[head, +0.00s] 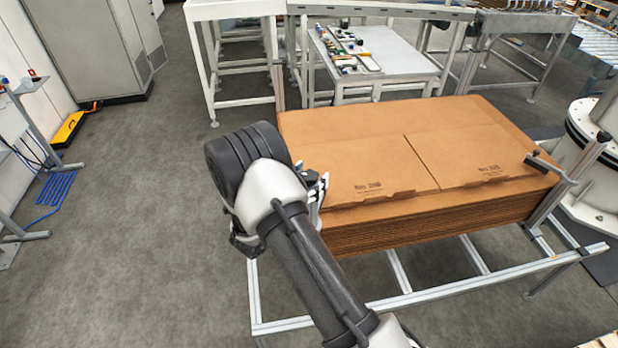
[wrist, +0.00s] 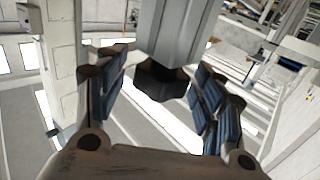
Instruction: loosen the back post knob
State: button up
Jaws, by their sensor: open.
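In the wrist view a black knob (wrist: 158,82) sits at the end of a grey metal post (wrist: 178,30). My gripper (wrist: 161,92) is open, with one blue-padded finger on each side of the knob. Gaps show between the knob and both fingers, and I see no contact. In the head view my gripper (head: 319,188) is at the left edge of the cardboard stack, partly hidden by my arm. The knob at my gripper is hidden in the head view. I cannot tell from the pictures whether it is the back one.
A stack of flat brown cardboard (head: 420,150) lies on a metal frame (head: 470,288). Another post (head: 548,200) stands at its right end. A grey table (head: 385,55) with several small items is behind.

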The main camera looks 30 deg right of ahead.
jog(key=shift+c, duration=0.5)
jog(key=c, duration=1)
jog(key=shift+n+t+y, duration=0.7)
jog(key=shift+n+t, duration=0.1)
jog(key=shift+t, duration=0.2)
jog(key=o, duration=1.1)
jog(key=shift+s+a, duration=0.1)
jog(key=v, duration=1.2)
